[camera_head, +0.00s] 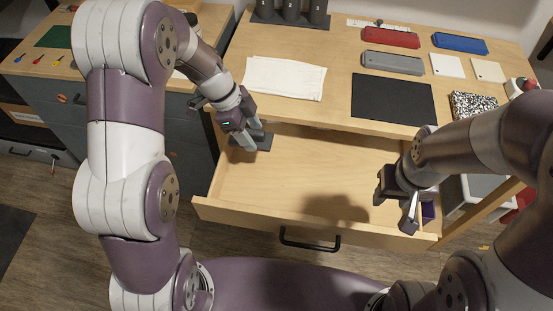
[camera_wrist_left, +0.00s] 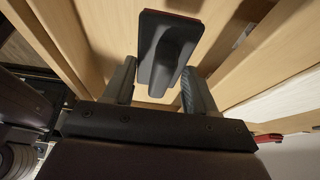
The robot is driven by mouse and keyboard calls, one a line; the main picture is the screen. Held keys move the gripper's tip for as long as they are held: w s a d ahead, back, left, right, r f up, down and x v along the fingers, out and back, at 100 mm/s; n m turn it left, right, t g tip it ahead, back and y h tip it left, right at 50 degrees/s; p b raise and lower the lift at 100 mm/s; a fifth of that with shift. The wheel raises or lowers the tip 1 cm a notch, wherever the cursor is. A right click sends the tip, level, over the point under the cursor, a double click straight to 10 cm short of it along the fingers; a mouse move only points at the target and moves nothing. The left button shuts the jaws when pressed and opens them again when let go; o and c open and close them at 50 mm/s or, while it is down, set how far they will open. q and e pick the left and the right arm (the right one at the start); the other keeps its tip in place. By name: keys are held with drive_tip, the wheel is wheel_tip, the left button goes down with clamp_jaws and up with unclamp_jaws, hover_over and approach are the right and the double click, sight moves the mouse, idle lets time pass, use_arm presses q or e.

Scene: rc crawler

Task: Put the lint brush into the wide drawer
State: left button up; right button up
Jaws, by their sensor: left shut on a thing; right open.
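The wide drawer (camera_head: 315,165) is pulled open below the table top, and its wooden floor is mostly bare. My left gripper (camera_head: 250,140) is over the left part of the drawer, near its back left corner. It is shut on the lint brush (camera_head: 265,142), a dark piece with a flat head. In the left wrist view the brush (camera_wrist_left: 166,48) shows between the fingers, with a thin red edge; whether it touches the drawer floor I cannot tell. My right gripper (camera_head: 392,205) is open over the drawer's right end.
The table top holds a white cloth (camera_head: 284,78), a black mat (camera_head: 393,99), and red (camera_head: 390,38), grey (camera_head: 392,63) and blue (camera_head: 460,43) cases. The drawer's middle is free.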

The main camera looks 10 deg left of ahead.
use_arm(q)
drive_tip(key=f, duration=0.9)
drive_tip(key=shift+d+f, duration=0.2)
drive_tip(key=shift+f, duration=0.1)
drive_tip(key=shift+f+b, duration=0.15)
drive_tip(key=shift+b, duration=0.2)
drive_tip(key=o, duration=1.1)
drive_tip(key=shift+c, duration=0.2)
